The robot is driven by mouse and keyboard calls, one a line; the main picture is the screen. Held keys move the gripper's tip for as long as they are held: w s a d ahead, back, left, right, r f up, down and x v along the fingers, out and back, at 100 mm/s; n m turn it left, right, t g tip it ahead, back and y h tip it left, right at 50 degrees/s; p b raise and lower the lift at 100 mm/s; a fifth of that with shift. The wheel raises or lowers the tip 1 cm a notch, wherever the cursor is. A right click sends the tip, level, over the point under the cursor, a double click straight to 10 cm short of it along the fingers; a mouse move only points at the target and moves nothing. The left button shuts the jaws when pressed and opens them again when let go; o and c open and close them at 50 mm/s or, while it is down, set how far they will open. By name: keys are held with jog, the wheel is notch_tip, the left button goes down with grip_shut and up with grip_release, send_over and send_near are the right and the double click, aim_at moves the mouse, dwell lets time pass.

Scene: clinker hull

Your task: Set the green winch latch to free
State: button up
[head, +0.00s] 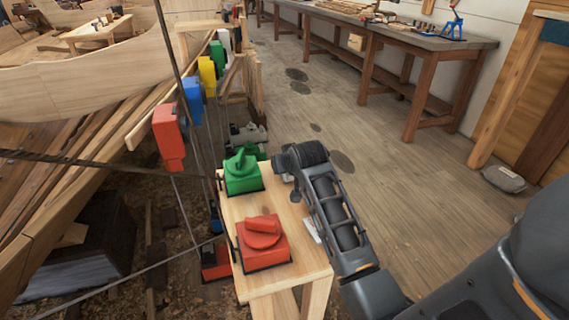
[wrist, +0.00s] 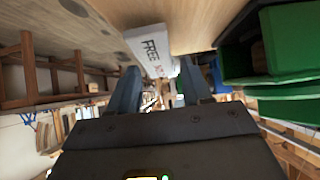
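The green winch latch (head: 242,172) is a green box with a raised green handle on a wooden bench, in the middle of the head view. My gripper (wrist: 160,85) is open in the wrist view, with a gap between its two grey fingers. In the head view my wrist is just right of the green latch, and the fingertips are largely hidden. A white label (wrist: 150,48) reading "FREE" is in front of the fingers in the wrist view. Green surfaces (wrist: 290,45), likely the latch, are at the right there, outside the fingers.
A red latch (head: 262,240) with a red handle sits nearer on the same wooden bench (head: 285,277). Red, blue, yellow and other coloured blocks (head: 192,98) line the hull's edge at left. Dark ropes cross the left side. The floor to the right is mostly clear.

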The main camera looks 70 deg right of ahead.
jog(key=shift+o, duration=0.6)
jog(key=v, duration=0.7)
jog(key=shift+s+a+r, duration=0.2)
jog(key=shift+a+r, duration=0.05)
jog(key=shift+a, duration=0.05)
